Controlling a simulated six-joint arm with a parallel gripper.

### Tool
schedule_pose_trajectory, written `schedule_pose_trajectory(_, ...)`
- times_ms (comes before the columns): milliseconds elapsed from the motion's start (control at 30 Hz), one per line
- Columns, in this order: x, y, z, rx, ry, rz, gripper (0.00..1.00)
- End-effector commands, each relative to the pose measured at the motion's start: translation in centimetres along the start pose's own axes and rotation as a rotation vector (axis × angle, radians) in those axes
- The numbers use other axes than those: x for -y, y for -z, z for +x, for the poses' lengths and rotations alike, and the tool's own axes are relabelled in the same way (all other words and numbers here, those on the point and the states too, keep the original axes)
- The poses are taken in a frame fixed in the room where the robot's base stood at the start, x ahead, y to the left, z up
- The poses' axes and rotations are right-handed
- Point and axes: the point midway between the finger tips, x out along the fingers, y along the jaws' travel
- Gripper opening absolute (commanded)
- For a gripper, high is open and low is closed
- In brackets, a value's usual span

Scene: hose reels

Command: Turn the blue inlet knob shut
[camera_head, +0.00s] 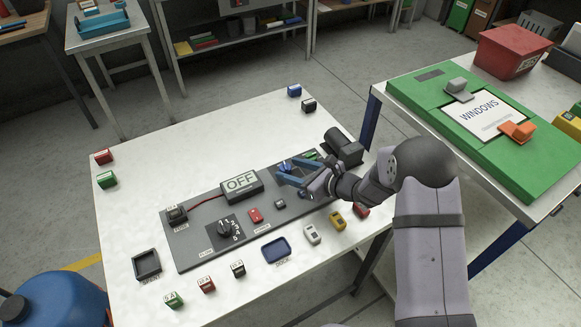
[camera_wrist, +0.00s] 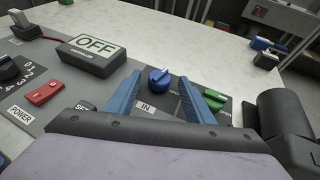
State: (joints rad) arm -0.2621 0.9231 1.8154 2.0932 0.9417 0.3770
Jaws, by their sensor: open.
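The blue inlet knob (camera_wrist: 158,79) sits on a dark plate marked "IN" on the grey panel (camera_head: 192,250). In the wrist view it lies between and beyond the two blue fingertips, with a gap to each side. In the head view the blue knob (camera_head: 284,167) is partly hidden by my gripper (camera_head: 292,174). My gripper is open and empty, and it also shows in the wrist view (camera_wrist: 158,90). The knob's white pointer mark faces up and to the right in the wrist view. I cannot tell whether the fingers touch the knob.
A green knob (camera_wrist: 215,99) sits close to the right finger. An "OFF" display box (camera_wrist: 97,54), a red power switch (camera_wrist: 46,92) and a black dial (camera_head: 225,230) are on the panel. A dark cylindrical part (camera_head: 343,146) stands right of the gripper. Small coloured blocks lie around the panel.

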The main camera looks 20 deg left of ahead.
Motion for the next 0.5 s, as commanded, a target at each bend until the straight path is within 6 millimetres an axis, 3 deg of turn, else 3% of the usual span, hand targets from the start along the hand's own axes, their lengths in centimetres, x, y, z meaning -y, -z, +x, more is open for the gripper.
schedule_pose_trajectory(433,-0.03,0.02,0.95,0.0,0.0,0.0,0.48)
schedule_pose_trajectory(500,-0.03,0.02,0.94,0.0,0.0,0.0,0.31)
